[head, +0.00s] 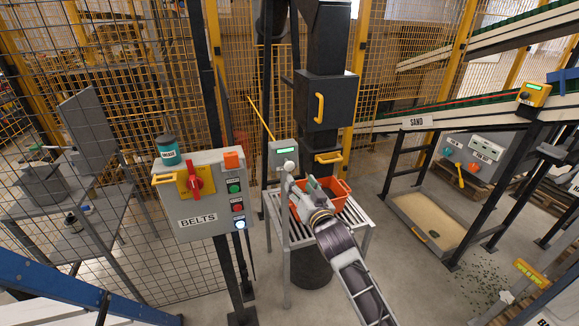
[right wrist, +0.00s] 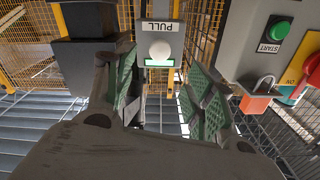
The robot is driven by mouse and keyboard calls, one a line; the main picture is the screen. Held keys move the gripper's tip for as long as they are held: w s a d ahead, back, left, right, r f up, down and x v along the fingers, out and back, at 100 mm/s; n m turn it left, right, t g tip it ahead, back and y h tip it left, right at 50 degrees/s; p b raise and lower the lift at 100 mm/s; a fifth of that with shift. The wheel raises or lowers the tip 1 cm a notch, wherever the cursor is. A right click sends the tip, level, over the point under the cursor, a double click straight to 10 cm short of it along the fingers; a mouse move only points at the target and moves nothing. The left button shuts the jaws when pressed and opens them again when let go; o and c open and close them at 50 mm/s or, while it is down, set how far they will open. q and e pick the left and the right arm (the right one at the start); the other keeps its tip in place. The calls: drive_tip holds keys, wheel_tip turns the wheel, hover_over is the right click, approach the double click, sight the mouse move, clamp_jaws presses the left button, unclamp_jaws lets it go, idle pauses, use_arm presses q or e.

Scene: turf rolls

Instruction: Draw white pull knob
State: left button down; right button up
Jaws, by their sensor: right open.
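In the right wrist view the knob (right wrist: 160,50) is a pale round ball on a plate marked PULL, which appears upside down. My right gripper (head: 305,186) is open, just in front of and below the knob. In the right wrist view its green-padded fingers (right wrist: 163,88) stand apart on either side of the knob's line, with nothing between them. The knob looks a little beyond the fingertips; contact cannot be told. My left gripper is out of view.
The BELTS panel (head: 201,205) with switch and buttons stands to the left. A dark chute box (head: 325,100) hangs above. A sand tray (head: 425,222) lies at right.

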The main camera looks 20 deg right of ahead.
sight(290, 167)
drive_tip(key=shift+w+a+p, duration=0.2)
drive_tip(key=shift+w+p, duration=0.65)
drive_tip(key=shift+w, duration=4.75)
drive_tip(key=shift+c, duration=0.2)
clamp_jaws()
